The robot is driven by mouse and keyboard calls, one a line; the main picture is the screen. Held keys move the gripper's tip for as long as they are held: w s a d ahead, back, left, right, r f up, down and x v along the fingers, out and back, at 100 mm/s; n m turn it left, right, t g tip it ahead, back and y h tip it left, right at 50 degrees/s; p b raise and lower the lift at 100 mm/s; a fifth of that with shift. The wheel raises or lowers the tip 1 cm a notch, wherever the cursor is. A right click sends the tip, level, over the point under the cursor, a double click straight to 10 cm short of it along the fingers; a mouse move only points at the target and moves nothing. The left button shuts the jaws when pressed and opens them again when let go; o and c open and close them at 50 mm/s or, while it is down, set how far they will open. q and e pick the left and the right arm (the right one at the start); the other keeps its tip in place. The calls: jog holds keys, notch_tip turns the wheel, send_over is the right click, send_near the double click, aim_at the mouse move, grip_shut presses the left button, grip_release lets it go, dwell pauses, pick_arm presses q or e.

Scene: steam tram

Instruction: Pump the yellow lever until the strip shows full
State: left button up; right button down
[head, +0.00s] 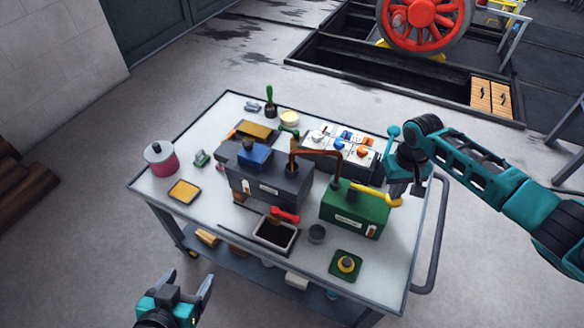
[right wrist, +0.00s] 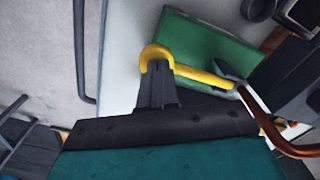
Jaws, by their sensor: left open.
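The yellow lever (head: 374,194) sticks out over the top of the green box (head: 352,212) at the right side of the cart. My right gripper (head: 396,196) is at the lever's outer end. In the right wrist view its dark fingers (right wrist: 156,76) are close together, with the lever's bent yellow end (right wrist: 153,52) at their tips; they look shut on it. A small pale plate (head: 343,223) is on the box's front; I cannot read a fill strip there. My left gripper (head: 187,284) is open and empty, in front of the cart at lower left.
A copper pipe (head: 318,152) rises between a dark grey block (head: 265,186) and the green box. The cart handle (head: 436,230) is right of the box.

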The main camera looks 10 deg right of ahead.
jog(key=shift+f+b, duration=0.55)
jog(key=shift+f, duration=0.6)
notch_tip(320, 180, up, 4)
jog(key=p, duration=0.4)
jog(key=shift+f, duration=0.15)
jog(key=shift+b, duration=0.3)
jog(key=shift+r, duration=1.15)
jog(key=shift+f, duration=0.1)
